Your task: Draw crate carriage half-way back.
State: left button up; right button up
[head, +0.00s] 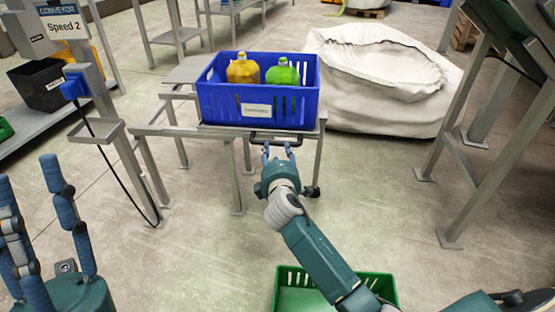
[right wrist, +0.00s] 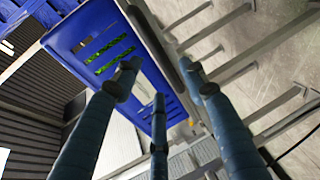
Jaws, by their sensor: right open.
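The blue crate (head: 257,105) holds a yellow jug (head: 243,69) and a green jug (head: 282,73). It sits upright on the grey metal carriage frame (head: 170,130). A black handle (head: 275,138) is at the carriage's front edge, below the crate's label. My right gripper (head: 278,150) is open just in front of this handle. In the right wrist view the handle (right wrist: 165,45) runs between and beyond the spread fingers (right wrist: 160,80); I cannot tell whether they touch it. My left gripper (head: 40,195) is at the lower left, its fingers apart and empty.
A post with a "Speed 2" sign (head: 64,21) and a hanging black cable (head: 115,165) stands left of the carriage. A white sack (head: 375,85) is behind right. A green crate (head: 300,298) is on the floor below my right arm. Floor before the carriage is clear.

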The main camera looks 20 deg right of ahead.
jog(key=shift+v, duration=2.1)
